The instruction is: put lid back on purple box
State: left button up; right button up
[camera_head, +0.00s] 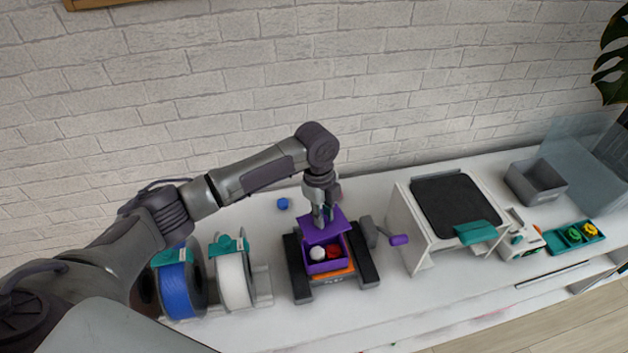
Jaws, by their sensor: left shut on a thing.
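The purple box (326,267) sits open in the middle of the bench, on a dark device with an orange part. A white ball and a red ball show inside it. The purple lid (315,233) is tilted above the back of the box. My left gripper (321,220) points down and is shut on the lid from above. I cannot tell whether the lid's lower edge touches the box. My right gripper is not in view.
A blue spool (178,290) and a white spool (235,280) stand left of the box. A brick wall backs the bench.

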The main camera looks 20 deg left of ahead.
aim_at(324, 232)
pick_arm(q)
jog(key=shift+s+d+r+m+p, duration=0.1)
jog(key=shift+s+d+m+p, duration=0.1)
jog(key=shift+s+d+m, duration=0.3)
jog(key=shift+s+d+r+m+p, duration=0.15)
jog(key=shift+s+m, duration=0.25)
jog(key=shift+s, duration=0.3)
jog(key=shift+s+d+f, duration=0.1)
jog(key=shift+s+f, duration=0.05)
jog(key=shift+f, duration=0.05)
jog(key=shift+f+b, duration=0.75)
jog(key=shift+b, duration=0.05)
notch_tip(324, 232, down, 3)
jog(key=b, duration=0.3)
jog(key=shift+f+b, duration=0.35)
jog(key=shift+f, duration=0.45)
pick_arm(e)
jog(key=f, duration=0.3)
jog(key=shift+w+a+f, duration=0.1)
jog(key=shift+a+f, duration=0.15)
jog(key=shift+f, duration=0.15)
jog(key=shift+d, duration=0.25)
pick_arm(q)
jog(key=shift+p, duration=0.6)
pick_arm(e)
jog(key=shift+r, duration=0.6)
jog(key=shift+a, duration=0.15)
